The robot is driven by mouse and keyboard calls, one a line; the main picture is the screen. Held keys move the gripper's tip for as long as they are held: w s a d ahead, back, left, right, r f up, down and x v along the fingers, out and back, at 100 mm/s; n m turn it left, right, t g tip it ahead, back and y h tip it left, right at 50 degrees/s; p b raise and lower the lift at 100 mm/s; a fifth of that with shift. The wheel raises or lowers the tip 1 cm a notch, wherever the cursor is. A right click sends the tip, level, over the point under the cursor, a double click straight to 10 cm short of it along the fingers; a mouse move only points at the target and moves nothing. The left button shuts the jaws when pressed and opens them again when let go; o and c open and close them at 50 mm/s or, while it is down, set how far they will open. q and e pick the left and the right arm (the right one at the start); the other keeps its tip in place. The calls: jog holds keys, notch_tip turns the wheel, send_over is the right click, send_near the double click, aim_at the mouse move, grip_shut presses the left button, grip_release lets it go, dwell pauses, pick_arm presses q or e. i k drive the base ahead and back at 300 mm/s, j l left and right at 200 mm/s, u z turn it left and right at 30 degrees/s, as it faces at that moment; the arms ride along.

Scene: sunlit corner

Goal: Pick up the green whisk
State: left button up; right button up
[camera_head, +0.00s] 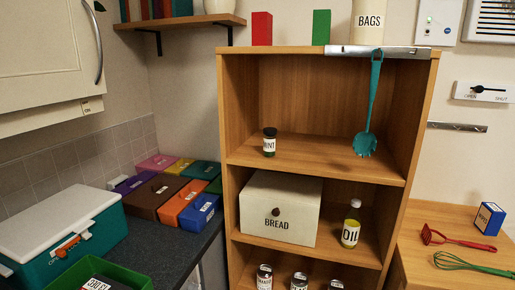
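The green whisk (472,263) lies on the wooden table at the lower right of the head view. Its wire loops point left and its handle runs right to the picture's edge. A red utensil (455,240), which looks like a masher, lies just behind it on the same table. Neither of my grippers shows in this view.
A blue box (489,218) stands on the table (420,268) behind the whisk. To the left is a wooden shelf unit (320,255) with a bread box (281,209), an oil bottle (350,228) and a hanging teal utensil (370,105). Coloured boxes crowd the left counter.

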aim_at(507, 273)
jog(key=z, duration=1.5)
